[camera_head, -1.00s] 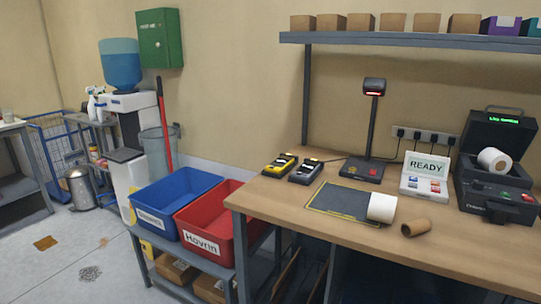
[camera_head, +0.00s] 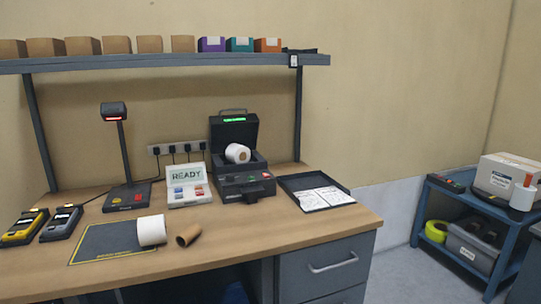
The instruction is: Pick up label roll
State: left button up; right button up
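A white label roll (camera_head: 151,230) stands on the right part of a dark mat (camera_head: 100,242) on the wooden workbench. A second white roll (camera_head: 237,153) sits inside the open black label printer (camera_head: 238,182), whose display glows green. A brown empty cardboard core (camera_head: 188,235) lies on the bench just right of the roll on the mat. Another white roll-shaped item (camera_head: 523,196) stands on the blue cart at the far right. Neither of my grippers shows in the head view.
A scanner on a stand (camera_head: 121,160), a box reading READY (camera_head: 187,187) and two handheld devices (camera_head: 62,222) stand on the bench. A black tray with papers (camera_head: 316,192) lies at its right. A shelf (camera_head: 160,63) with boxes spans above. Bench front is clear.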

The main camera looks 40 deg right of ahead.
aim_at(236, 153)
jog(key=z, duration=0.95)
jog(key=i+z, duration=0.25)
jog(key=i, duration=0.25)
